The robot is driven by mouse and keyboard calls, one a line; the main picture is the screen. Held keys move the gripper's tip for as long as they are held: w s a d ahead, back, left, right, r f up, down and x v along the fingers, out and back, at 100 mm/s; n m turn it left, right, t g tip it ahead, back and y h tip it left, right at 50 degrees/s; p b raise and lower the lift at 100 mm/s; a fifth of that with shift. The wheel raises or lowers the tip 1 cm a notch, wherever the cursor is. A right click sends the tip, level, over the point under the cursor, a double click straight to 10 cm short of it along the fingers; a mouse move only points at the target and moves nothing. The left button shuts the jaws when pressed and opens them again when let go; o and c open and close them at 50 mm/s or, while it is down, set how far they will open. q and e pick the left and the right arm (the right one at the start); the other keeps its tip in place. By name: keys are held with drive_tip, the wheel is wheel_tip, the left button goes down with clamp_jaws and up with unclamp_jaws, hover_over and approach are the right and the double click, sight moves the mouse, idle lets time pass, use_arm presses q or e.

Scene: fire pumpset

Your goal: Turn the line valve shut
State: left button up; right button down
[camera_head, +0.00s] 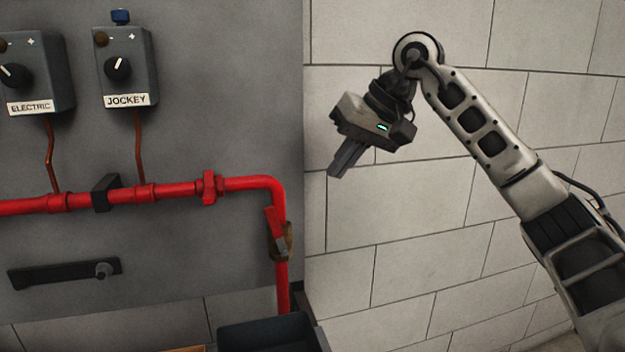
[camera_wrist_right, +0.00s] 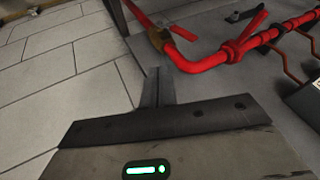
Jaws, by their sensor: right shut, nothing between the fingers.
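The line valve (camera_head: 281,241) is a brass-coloured body on the vertical red pipe, just below the elbow at the right end of the run. Its red lever (camera_head: 272,222) slants up and to the left, close to the pipe. The brass body also shows near the top of the right wrist view (camera_wrist_right: 160,38). My right gripper (camera_head: 337,170) is shut and empty, up and to the right of the valve in front of the block wall, clear of it. Its fingers show together in the right wrist view (camera_wrist_right: 157,78). My left gripper is out of sight.
The red pipe (camera_head: 240,184) runs along the grey panel, with a red fitting (camera_head: 209,187) and a black clamp (camera_head: 105,193). ELECTRIC (camera_head: 35,75) and JOCKEY (camera_head: 125,68) boxes sit above. A black bar (camera_head: 65,272) is below. A dark bin (camera_head: 262,335) stands beneath the valve.

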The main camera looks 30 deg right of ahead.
approach(277, 231)
drive_tip(key=w+d+f, duration=0.2)
drive_tip(key=d+f, duration=0.1)
drive_tip(key=shift+w+a+f+p, duration=0.15)
drive_tip(key=shift+w+a+p, duration=0.05)
drive_tip(key=shift+a, duration=0.4)
drive_tip(key=shift+w+a+f+p, duration=0.15)
drive_tip(key=shift+w+a+p, duration=0.1)
drive_tip(key=shift+a, duration=0.4)
drive_tip(key=shift+w+a+f+p, duration=0.15)
drive_tip(key=shift+a+p, duration=0.05)
drive_tip(key=shift+a, duration=0.4)
